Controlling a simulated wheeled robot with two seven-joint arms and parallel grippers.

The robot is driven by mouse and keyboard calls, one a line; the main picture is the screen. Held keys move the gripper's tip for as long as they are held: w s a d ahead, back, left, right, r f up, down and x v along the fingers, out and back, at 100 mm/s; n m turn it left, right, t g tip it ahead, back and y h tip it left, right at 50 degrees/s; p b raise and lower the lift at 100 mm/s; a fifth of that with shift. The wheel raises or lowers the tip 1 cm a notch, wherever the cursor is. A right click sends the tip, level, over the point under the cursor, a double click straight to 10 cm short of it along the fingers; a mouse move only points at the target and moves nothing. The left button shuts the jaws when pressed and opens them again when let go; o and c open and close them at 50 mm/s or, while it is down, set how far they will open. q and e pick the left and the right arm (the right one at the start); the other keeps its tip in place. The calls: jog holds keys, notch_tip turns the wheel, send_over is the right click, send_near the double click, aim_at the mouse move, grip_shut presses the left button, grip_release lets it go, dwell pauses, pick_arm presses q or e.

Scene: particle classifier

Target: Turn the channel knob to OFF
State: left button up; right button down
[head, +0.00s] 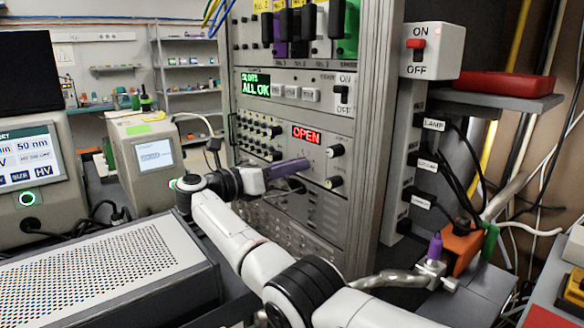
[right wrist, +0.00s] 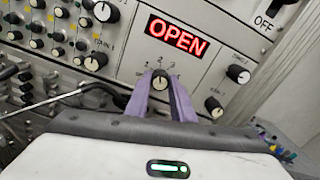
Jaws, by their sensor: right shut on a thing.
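The channel knob (right wrist: 161,81) is a small dark round knob with a light cap, below a red OPEN display (right wrist: 177,36) on the grey rack panel. Small numbers are printed above the knob; I cannot read its pointer. My right gripper (right wrist: 161,82) has its two purple fingers closed on either side of the knob. In the head view, my right gripper (head: 303,164) reaches the panel just below the same display (head: 306,134), and its fingers hide the knob. My left gripper is not in view.
Rows of small knobs (head: 258,135) are to the left. A switch box (head: 432,50) hangs on the right post. A perforated metal box (head: 95,265) stands at the lower left.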

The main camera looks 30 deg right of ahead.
pick_arm(q)
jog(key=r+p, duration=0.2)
jog(key=p, duration=0.1)
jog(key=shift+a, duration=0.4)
pick_arm(e)
jog(key=n, duration=1.7)
jog(key=shift+n, duration=0.3)
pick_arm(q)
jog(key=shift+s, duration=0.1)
pick_arm(e)
jog(key=c, duration=1.5)
grip_release()
jog(key=shift+c, duration=0.2)
